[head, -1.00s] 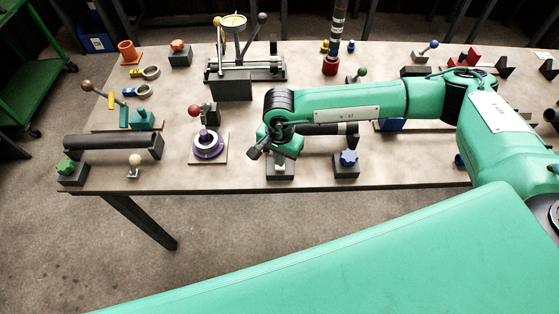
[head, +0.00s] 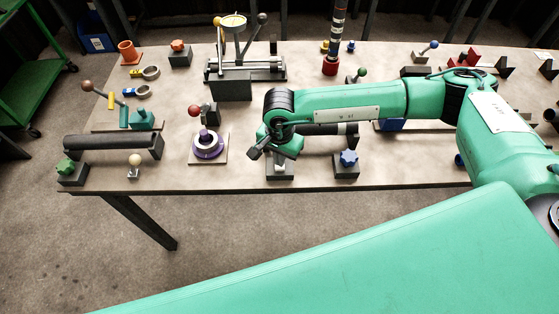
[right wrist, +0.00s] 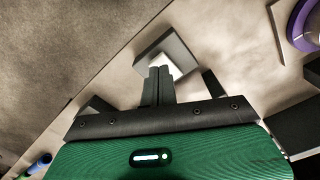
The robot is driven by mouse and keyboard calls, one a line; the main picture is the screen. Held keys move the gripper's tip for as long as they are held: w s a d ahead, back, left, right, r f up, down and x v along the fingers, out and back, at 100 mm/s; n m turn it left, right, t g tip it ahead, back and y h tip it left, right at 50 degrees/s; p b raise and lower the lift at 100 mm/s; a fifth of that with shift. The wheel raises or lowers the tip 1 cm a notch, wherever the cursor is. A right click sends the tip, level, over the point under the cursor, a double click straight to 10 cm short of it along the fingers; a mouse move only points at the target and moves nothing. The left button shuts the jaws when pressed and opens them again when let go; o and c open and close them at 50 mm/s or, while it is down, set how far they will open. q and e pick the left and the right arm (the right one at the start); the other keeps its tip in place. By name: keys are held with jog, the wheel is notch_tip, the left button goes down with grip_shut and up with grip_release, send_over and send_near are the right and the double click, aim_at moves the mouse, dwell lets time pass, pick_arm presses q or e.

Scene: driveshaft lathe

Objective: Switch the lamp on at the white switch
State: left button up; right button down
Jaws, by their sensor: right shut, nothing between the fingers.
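The white switch (right wrist: 172,63) sits on a dark square block (right wrist: 181,45) in the right wrist view. In the head view the dark block (head: 280,174) is at the table's front edge, with the switch mostly under my right gripper. My right gripper (right wrist: 158,70) is shut and empty, pointing at the switch. Its fingertips overlap the near side of the white part; whether they touch it I cannot tell. My left gripper is not in view. I cannot tell for sure which thing is the lamp.
A blue star knob (head: 348,158) on a dark block stands close to the right of the switch. A purple ring (head: 208,146) on a plate is to its left, with a red-ball lever (head: 194,111) behind. A pale ball (head: 135,159) on a stand is further left.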

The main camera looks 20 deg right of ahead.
jog(key=shift+f+b, duration=0.95)
dwell(0.8)
jog(key=shift+r, duration=0.15)
jog(key=shift+r+p, duration=0.45)
jog(key=shift+r, duration=0.8)
jog(key=shift+r+p, duration=0.55)
jog(key=shift+r, duration=1.6)
